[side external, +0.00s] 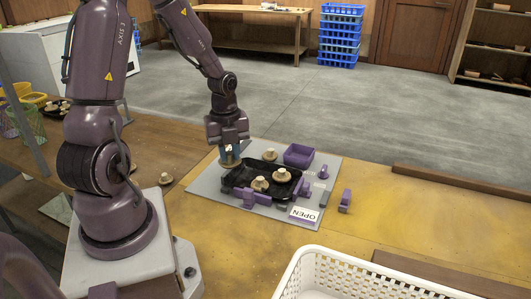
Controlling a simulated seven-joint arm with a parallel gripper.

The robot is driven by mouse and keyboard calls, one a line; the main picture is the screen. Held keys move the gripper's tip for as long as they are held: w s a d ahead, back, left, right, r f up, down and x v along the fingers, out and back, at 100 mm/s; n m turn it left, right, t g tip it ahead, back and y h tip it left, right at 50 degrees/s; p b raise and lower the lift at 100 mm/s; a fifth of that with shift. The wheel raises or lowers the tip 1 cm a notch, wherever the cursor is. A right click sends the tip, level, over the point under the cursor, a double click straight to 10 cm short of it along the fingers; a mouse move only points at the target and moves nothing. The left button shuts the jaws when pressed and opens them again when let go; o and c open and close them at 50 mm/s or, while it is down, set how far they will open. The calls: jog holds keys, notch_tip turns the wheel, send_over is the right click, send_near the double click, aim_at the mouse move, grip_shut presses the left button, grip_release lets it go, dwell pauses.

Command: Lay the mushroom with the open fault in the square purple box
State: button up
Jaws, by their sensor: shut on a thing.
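My gripper (231,154) is shut on a brown mushroom (230,164) near the back left corner of the black tray (236,188). The fingers hide part of this mushroom, and its fault cannot be made out. I cannot tell whether it is clear of the surface. The square purple box (299,155) stands on the grey mat behind the tray, to the right of my gripper, and looks empty. Two pale mushrooms, one (282,175) and another (260,184), sit in the tray. Another mushroom (270,155) shows at the tray's far side.
A white card reading OPEN (303,214) faces away at the front of the grey mat (207,193). Purple blocks stand by the tray's front (248,198) and at the right (345,201). A loose mushroom (165,179) lies left of the mat. A white basket (350,268) fills the front right.

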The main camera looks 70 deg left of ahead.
jog(key=w+a+m, duration=0.1)
jog(key=w+a, duration=0.1)
jog(key=w, duration=0.9)
send_near(300, 151)
jog(key=s+d+f, duration=0.2)
jog(key=d+f, duration=0.1)
jog(key=shift+s+d+f, duration=0.15)
jog(key=shift+d, duration=0.2)
jog(key=shift+w+a+f, duration=0.15)
jog(key=shift+w+f, duration=0.1)
jog(key=shift+f, duration=1.65)
jog(key=shift+f, duration=0.1)
jog(key=o, duration=0.4)
